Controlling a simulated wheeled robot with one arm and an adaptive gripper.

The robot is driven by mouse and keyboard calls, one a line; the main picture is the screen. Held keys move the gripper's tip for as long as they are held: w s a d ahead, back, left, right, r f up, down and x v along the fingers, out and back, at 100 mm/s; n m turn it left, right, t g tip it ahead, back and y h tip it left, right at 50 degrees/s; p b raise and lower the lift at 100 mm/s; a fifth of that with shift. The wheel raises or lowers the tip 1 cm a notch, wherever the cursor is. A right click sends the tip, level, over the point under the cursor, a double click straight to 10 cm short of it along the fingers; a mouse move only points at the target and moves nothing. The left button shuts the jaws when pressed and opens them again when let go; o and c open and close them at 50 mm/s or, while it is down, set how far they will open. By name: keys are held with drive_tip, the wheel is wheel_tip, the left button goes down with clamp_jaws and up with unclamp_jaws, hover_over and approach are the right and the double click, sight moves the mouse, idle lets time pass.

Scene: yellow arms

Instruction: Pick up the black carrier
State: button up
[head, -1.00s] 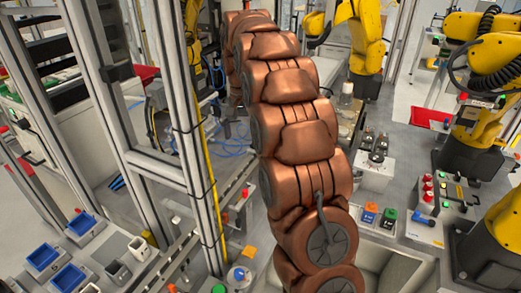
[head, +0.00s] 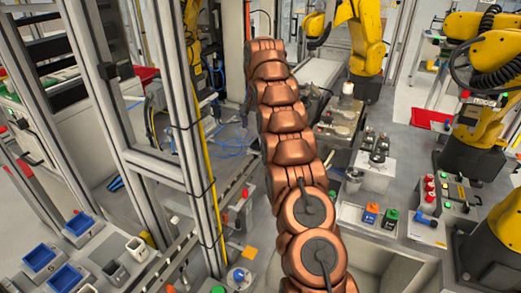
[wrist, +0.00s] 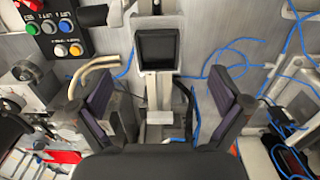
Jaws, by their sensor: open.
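A black square tray-like piece (wrist: 157,48), which looks like the black carrier, sits on a pale fixture in the wrist view. It is just above the picture's middle. My gripper (wrist: 157,97) is open, with its two dark pads wide apart and nothing between them. The carrier lies beyond the fingertips, roughly centred between them, and apart from both. In the head view my copper-coloured arm reaches away and hides the gripper. I cannot make out the carrier there.
A button panel (wrist: 62,32) stands at the upper left of the wrist view. Blue cables (wrist: 240,62) lie loose at right. In the head view, metal frame posts (head: 185,120) stand left of my arm and yellow robot arms (head: 485,55) at right.

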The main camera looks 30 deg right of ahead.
drive_tip(key=shift+w+d+f, duration=0.2)
drive_tip(key=shift+f, duration=0.1)
wheel_tip(320, 180, down, 3)
drive_tip(key=shift+s+r+b, duration=0.1)
drive_tip(key=shift+b, duration=1.05)
drive_tip(key=shift+r, duration=0.15)
drive_tip(key=shift+s+a+f+p, duration=0.1)
drive_tip(key=shift+s+f+p, duration=0.05)
drive_tip(key=shift+f+p, duration=0.5)
drive_tip(key=shift+s+f+p, duration=0.1)
drive_tip(key=shift+f+p, duration=0.35)
drive_tip(key=shift+f, duration=0.3)
drive_tip(key=shift+f+p, duration=0.4)
drive_tip(key=shift+f, duration=0.75)
drive_tip(key=c, duration=1.5)
drive_tip(key=shift+o, duration=0.2)
drive_tip(key=shift+w+r, duration=0.1)
drive_tip(key=shift+r, duration=0.05)
